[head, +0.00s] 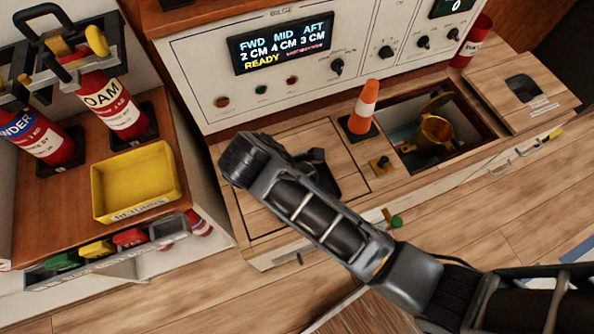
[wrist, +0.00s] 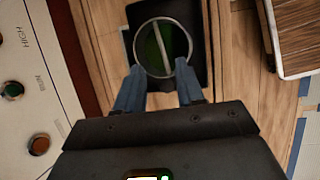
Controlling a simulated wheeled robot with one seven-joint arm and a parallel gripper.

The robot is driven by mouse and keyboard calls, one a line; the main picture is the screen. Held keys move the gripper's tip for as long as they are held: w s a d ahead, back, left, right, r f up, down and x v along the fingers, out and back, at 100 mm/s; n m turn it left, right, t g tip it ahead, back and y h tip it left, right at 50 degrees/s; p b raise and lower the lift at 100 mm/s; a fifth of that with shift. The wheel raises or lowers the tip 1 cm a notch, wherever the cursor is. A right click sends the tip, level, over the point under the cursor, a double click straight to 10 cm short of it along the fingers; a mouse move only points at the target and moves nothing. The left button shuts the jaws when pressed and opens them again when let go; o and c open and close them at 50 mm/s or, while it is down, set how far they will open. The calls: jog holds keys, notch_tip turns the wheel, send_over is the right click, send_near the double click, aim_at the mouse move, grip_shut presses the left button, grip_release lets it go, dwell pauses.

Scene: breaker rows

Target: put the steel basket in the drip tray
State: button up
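In the wrist view a round metal-rimmed basket (wrist: 153,47), dark green inside with a pale bar across it, shows over the black drip tray (wrist: 197,20). I take it to be the steel basket. My gripper (wrist: 160,72) has its two blue fingers apart, with the near rim of the basket at their tips and the bar between them. No firm grip shows, and the exact height of the basket above the tray is unclear. In the head view the black tray (head: 326,182) is partly hidden behind my arm, and the basket and my fingers cannot be made out.
An orange cone (head: 364,108) stands beside an open floor hatch holding a brass-coloured vessel (head: 433,132). A control panel (head: 205,72) rises behind. A yellow returns bin (head: 135,180) and red extinguishers (head: 108,103) are at left. A lifted-off hatch board (head: 520,88) lies right.

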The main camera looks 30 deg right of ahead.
jog(key=shift+v, duration=1.5)
jog(key=s+d+f+m+t+y, duration=0.1)
jog(key=s+d+m+t+y, duration=0.15)
jog(key=s, duration=0.45)
jog(key=s+d+f+m+t+y, duration=0.1)
jog(key=s+d+m+t+y, duration=0.2)
jog(key=s, duration=0.5)
jog(key=s+r+m+t, duration=0.4)
jog(key=s+r+m, duration=0.1)
jog(key=r, duration=0.6)
jog(key=s+d+r+m+t, duration=0.1)
jog(key=s+r+m+t, duration=0.3)
jog(key=s+r, duration=0.3)
notch_tip(320, 180, up, 4)
jog(key=shift+m+h, duration=0.35)
jog(key=shift+r, duration=0.1)
notch_tip(320, 180, up, 6)
jog(key=p, duration=0.6)
